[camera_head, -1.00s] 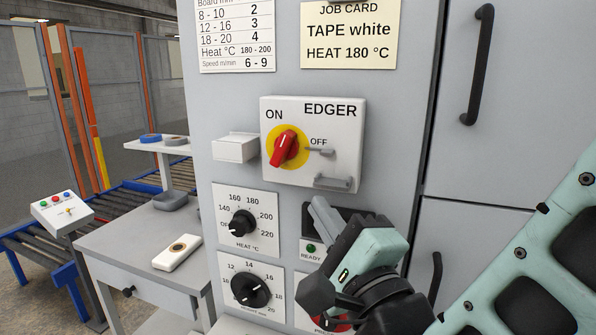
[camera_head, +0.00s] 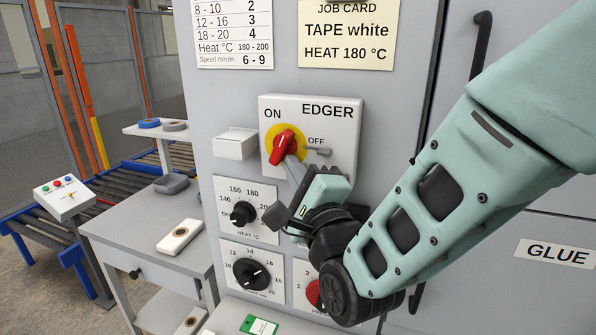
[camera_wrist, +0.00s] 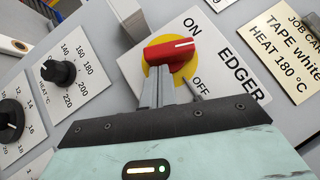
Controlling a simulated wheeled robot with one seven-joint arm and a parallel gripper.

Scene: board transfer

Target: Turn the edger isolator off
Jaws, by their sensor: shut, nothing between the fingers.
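The edger isolator is a white box (camera_head: 343,112) marked EDGER on the grey cabinet front. Its red rotary handle (camera_head: 284,144) sits on a yellow disc (camera_head: 271,134), between the ON label at upper left and the OFF label at right. The handle points upward and slightly right; it also shows in the wrist view (camera_wrist: 171,51). My gripper (camera_head: 291,168) is shut and empty. Its fingertips (camera_wrist: 156,78) are at the lower edge of the handle, over the disc; I cannot tell whether they touch it. The gripper and arm hide the box's lower right.
A grey tab (camera_head: 319,151) sticks out below OFF. A small white box (camera_head: 235,144) projects left of the isolator. The heat dial (camera_head: 243,213) and a second black dial (camera_head: 250,272) are below. A side table (camera_head: 135,228) stands at left. A cabinet handle (camera_head: 476,60) projects at upper right.

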